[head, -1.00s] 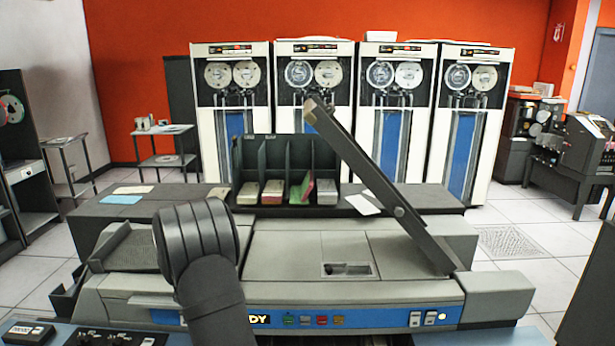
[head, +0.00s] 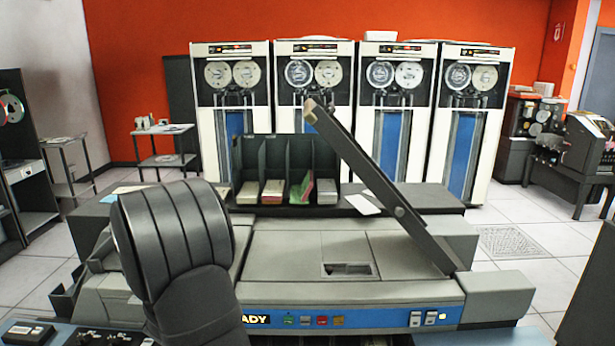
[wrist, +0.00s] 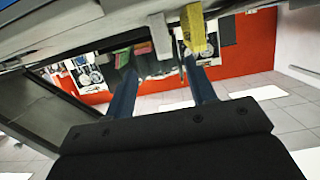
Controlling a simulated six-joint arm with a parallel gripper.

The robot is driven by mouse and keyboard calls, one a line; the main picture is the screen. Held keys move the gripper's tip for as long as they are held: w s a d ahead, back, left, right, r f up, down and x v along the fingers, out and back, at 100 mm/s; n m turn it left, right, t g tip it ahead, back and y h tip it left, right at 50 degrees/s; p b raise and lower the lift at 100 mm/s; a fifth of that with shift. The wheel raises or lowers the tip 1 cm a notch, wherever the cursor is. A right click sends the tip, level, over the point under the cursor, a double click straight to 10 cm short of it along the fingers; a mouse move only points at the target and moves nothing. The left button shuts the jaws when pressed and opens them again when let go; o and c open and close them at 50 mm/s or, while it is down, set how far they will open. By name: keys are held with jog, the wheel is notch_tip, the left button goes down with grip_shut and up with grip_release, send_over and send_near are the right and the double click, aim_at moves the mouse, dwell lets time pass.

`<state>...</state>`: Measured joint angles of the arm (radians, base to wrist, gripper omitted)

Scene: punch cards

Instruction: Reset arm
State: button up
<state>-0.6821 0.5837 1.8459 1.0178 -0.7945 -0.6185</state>
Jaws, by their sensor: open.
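My arm (head: 180,240) rises at the lower left of the head view, a dark ribbed joint over the left part of the grey card machine (head: 290,255). My gripper is not visible in the head view. In the wrist view my gripper (wrist: 161,68) shows as two blue fingers spread apart from a dark body. I see nothing held between them; cards and machine parts appear beyond the tips. A long dark bar (head: 380,190) slants up to the left from the machine's right side.
A dark rack (head: 288,150) with several card stacks stands behind the machine. A blue panel with coloured buttons (head: 321,321) runs along its front. White tape cabinets (head: 313,85) line the orange wall. Tiled floor is open at the right.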

jog(key=x, duration=0.9)
jog(key=r+x, duration=0.1)
jog(key=x, duration=0.4)
jog(key=shift+w, duration=0.3)
notch_tip(320, 180, up, 7)
jog(key=shift+s+f, duration=0.1)
jog(key=shift+s, duration=0.05)
jog(key=s+a+r+n+g+y, duration=0.1)
jog(key=s+a+r+n+y, duration=0.4)
jog(key=s+a, duration=0.45)
jog(key=s+a+r+n+g+y, duration=0.2)
jog(key=s+a+r+n+y, duration=0.2)
jog(key=s+a, duration=0.55)
jog(key=s+a+f+n+y, duration=0.1)
jog(key=s+a+f+n, duration=0.1)
jog(key=s+a, duration=0.3)
jog(key=shift+a+f+n+g, duration=0.2)
jog(key=shift+f+n+g, duration=0.2)
jog(key=shift+f, duration=0.5)
jog(key=shift+w, duration=0.1)
